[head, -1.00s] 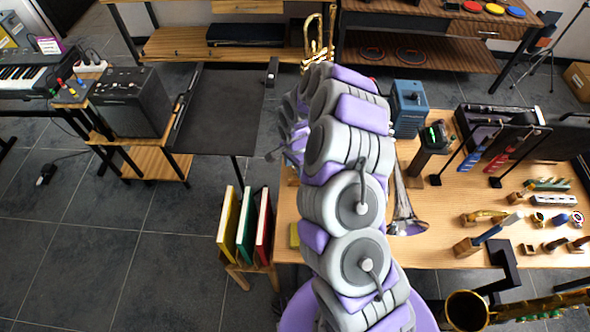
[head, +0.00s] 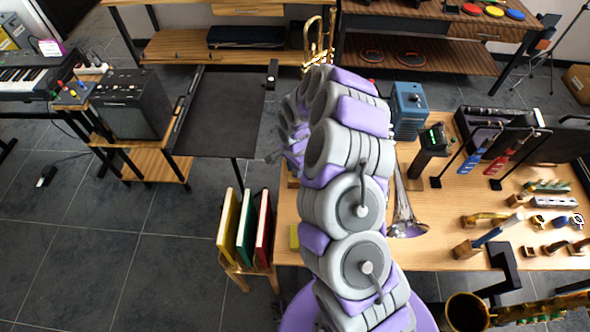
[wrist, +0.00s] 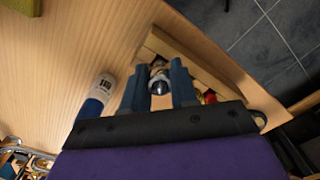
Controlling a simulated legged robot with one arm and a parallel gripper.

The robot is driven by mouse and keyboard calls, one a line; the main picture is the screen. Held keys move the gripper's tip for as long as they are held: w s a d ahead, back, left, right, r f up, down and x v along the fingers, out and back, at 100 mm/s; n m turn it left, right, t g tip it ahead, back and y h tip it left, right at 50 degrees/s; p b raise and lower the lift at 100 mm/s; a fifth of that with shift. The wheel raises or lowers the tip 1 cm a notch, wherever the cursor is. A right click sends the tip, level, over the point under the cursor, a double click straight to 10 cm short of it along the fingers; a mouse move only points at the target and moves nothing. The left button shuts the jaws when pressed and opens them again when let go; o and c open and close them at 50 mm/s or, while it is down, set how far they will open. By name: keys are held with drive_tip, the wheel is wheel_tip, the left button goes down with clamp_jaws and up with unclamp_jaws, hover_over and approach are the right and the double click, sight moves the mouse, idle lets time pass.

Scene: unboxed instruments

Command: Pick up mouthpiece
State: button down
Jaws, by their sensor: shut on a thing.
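In the wrist view, the mouthpiece (wrist: 159,86) is a small silvery piece with a dark, shiny end. It sits between the two blue fingers of my gripper (wrist: 158,85), which is shut on it. The mouthpiece is over or inside a shallow wooden tray (wrist: 222,82) at the table corner; I cannot tell whether it touches the tray floor. In the head view, my own arm hides the mouthpiece, and the gripper's fingers cannot be made out.
A white and blue bottle (wrist: 97,97) lies on the wooden table (wrist: 75,55) just left of my fingers. Small red and gold items (wrist: 208,97) are right of them. A trumpet (head: 404,215) lies right of my arm. Upright books (head: 245,230) stand left of the table.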

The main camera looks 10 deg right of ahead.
wheel_tip(320, 180, up, 14)
drive_tip(key=p, duration=0.2)
idle(0.8)
